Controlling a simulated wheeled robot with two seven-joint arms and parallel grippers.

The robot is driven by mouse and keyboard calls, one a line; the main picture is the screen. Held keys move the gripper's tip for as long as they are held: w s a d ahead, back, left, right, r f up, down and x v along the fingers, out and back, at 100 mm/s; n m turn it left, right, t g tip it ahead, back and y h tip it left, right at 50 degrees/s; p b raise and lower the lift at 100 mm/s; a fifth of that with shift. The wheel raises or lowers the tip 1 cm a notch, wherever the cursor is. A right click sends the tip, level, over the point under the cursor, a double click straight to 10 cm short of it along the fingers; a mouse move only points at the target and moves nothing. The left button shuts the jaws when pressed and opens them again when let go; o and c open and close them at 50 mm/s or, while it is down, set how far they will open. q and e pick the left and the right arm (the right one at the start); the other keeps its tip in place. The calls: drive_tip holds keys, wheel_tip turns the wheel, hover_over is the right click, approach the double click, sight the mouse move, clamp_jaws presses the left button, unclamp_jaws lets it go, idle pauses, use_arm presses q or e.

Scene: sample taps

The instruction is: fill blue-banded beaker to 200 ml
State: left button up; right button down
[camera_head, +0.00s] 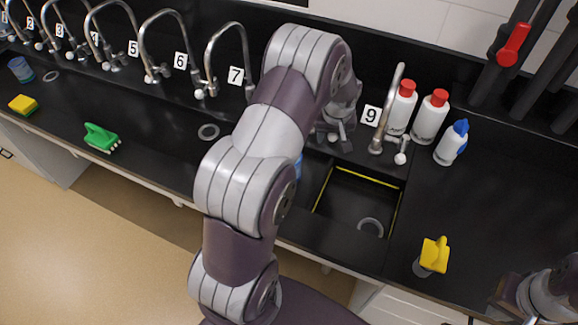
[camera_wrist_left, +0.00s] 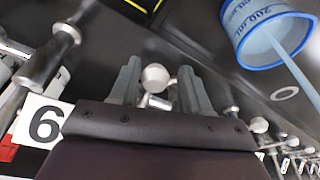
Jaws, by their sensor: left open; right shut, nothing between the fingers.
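The blue-banded beaker (camera_wrist_left: 240,30) shows at the top right of the left wrist view, with a 200 ml mark on its wall. A pale blue stream (camera_wrist_left: 292,66) runs into it; I cannot read its level. In the head view only a blue sliver of it (camera_head: 298,166) shows behind my arm. My left gripper (camera_wrist_left: 158,88) is open, its fingers on either side of a white round tap knob (camera_wrist_left: 155,77); contact is unclear. In the head view this gripper (camera_head: 338,128) is partly hidden behind my arm. My right gripper (camera_head: 505,305) is shut and empty at the lower right.
Numbered taps line the back, with tap 7 (camera_head: 236,52) left of my arm and tap 9 (camera_head: 388,112) right. A yellow-edged sink (camera_head: 340,205) lies in front. Red-capped bottles (camera_head: 430,118), a blue-capped bottle (camera_head: 450,146) and a yellow-handled brush (camera_head: 433,256) stand right.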

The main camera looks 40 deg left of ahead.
idle(0.3)
use_arm(q)
drive_tip(key=a+p+v, duration=0.1)
drive_tip(key=p+v, duration=0.3)
drive_tip(key=v, duration=0.3)
drive_tip(key=shift+s+p, duration=0.3)
idle(0.4)
